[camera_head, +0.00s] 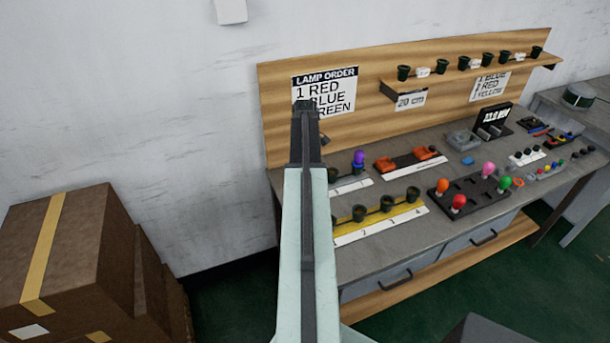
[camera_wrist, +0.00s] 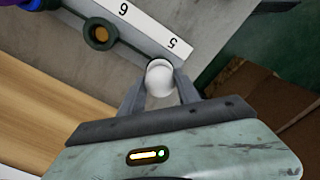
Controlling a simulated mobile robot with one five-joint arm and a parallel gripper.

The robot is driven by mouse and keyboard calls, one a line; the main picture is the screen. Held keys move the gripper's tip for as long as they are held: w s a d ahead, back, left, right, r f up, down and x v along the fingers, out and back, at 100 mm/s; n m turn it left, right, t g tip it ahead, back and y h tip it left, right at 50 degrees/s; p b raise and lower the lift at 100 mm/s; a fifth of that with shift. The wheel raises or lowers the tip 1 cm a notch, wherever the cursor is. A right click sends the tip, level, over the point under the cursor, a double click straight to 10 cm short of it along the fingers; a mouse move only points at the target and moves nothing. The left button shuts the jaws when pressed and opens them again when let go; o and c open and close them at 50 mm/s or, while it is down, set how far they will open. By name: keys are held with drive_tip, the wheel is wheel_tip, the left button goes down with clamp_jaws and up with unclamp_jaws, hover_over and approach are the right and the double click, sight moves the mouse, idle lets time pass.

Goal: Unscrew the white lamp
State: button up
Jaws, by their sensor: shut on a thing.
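The white lamp (camera_wrist: 159,79) is a pale round bulb in the wrist view, beside the number 5 on a white label strip (camera_wrist: 140,28). My gripper (camera_wrist: 160,72) is shut on it, one finger at each side. The lamp hides whatever is directly beneath it, so I cannot tell whether it still sits in a socket. In the head view my arm stands in front of the bench's left end, with its dark end part (camera_head: 305,125) before the board. The white lamp is hidden there.
An empty dark socket (camera_wrist: 101,34) stands near number 6. A purple lamp (camera_head: 358,156) sits on the same rear row. A yellow strip (camera_head: 408,212) with several sockets lies in front. A black tray (camera_head: 470,196) holds coloured lamps. Cardboard boxes (camera_head: 110,250) stand at left.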

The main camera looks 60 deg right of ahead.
drive_tip(key=n, duration=0.3)
drive_tip(key=n, duration=0.4)
drive_tip(key=shift+n, duration=0.3)
drive_tip(key=o, duration=1.1)
